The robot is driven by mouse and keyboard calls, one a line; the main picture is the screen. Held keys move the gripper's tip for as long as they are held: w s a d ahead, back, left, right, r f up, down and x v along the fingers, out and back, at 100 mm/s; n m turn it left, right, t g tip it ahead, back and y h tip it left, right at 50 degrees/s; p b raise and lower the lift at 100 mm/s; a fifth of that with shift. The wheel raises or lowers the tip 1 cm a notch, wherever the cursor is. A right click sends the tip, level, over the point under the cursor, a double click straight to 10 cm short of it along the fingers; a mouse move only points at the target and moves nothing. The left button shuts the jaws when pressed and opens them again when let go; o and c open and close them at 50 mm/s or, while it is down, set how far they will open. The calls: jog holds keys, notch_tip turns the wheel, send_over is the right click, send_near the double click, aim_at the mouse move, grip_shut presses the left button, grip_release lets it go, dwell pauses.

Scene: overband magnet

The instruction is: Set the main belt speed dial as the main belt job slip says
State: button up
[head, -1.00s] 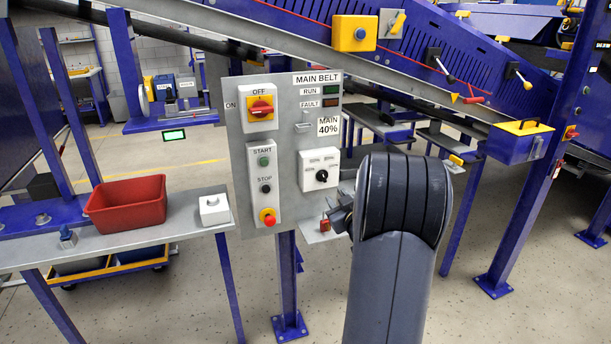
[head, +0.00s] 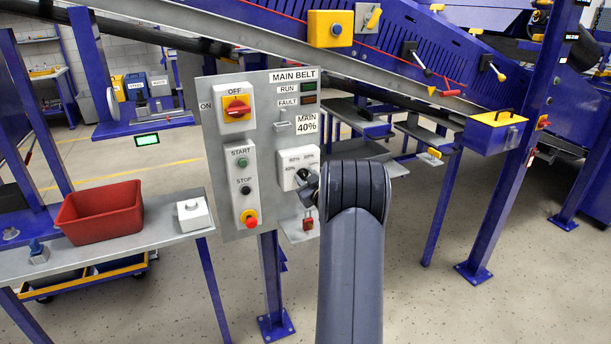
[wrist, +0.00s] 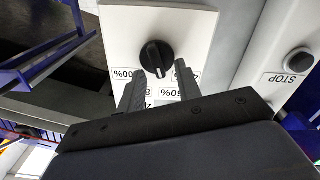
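My gripper (wrist: 159,73) is open, with one finger toward each side of the dial. I see no clear contact.
The same panel (head: 214,150) carries the red OFF switch (head: 237,108), START button (head: 242,162), STOP button (head: 245,190) and red emergency button (head: 250,218). A red padlock (head: 308,224) hangs below the dial box. A red bin (head: 98,212) stands on the left bench.

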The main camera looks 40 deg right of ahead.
jog(key=shift+w, duration=0.3)
jog(key=shift+c, duration=0.4)
grip_shut()
